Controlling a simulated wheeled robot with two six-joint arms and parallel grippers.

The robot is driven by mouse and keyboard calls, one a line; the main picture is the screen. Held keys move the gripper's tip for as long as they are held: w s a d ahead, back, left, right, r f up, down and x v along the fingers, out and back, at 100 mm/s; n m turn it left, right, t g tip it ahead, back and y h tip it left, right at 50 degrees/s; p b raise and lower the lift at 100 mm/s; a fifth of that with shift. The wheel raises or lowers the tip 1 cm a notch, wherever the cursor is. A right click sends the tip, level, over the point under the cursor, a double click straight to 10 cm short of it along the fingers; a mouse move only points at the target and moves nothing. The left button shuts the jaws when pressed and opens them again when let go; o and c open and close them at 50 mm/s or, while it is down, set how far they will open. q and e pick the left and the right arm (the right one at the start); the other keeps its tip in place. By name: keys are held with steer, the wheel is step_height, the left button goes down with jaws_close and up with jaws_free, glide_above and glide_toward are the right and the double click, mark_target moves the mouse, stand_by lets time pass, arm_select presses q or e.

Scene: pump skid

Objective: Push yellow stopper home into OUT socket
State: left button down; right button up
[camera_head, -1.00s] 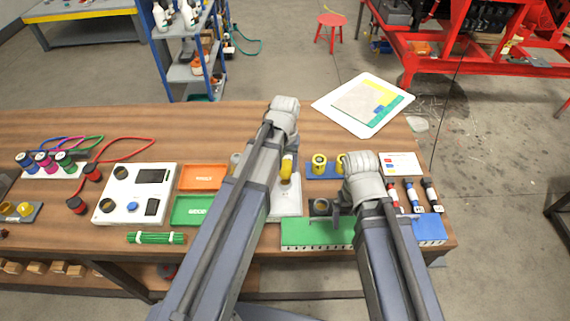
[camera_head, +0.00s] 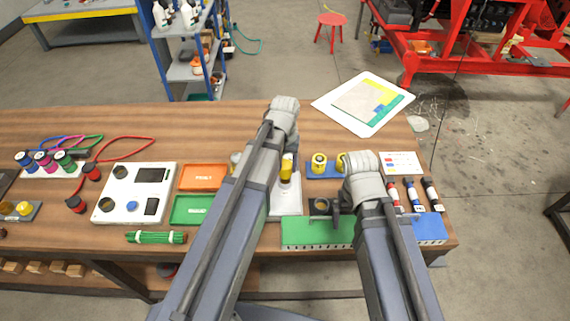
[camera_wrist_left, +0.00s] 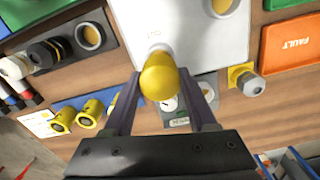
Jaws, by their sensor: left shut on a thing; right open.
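The yellow stopper (camera_wrist_left: 158,76) is between the fingers of my left gripper (camera_wrist_left: 162,92), which is shut on it. Its rounded end faces the wrist camera. It also shows upright in the head view (camera_head: 287,166). Beyond it is the white block (camera_wrist_left: 195,35) with the "OUT" label beside the stopper. The stopper hides the OUT socket, so I cannot tell how deep it sits. The block also shows in the head view (camera_head: 287,208), partly behind my left arm. My right gripper (camera_head: 338,208) is open, over the table by the green block.
An orange tray (camera_head: 204,171) and green tray (camera_head: 188,211) lie left of my left arm. The green block (camera_head: 315,232) is in front. The table's back middle is clear.

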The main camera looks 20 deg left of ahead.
arm_select(q)
steer(key=shift+f+b, duration=1.7)
arm_select(e)
steer(key=shift+f, duration=1.7)
arm_select(q)
steer(key=shift+c, duration=0.6)
jaws_free()
steer(key=shift+r, duration=0.15)
arm_select(e)
steer(key=shift+r, duration=0.1)
arm_select(q)
step_height(320, 180, up, 8)
steer(key=p, duration=0.8)
steer(key=shift+f, duration=0.2)
arm_select(e)
step_height(320, 180, up, 8)
steer(key=shift+f, duration=0.2)
arm_select(q)
steer(key=shift+f, duration=0.15)
arm_select(e)
steer(key=shift+f, duration=0.1)
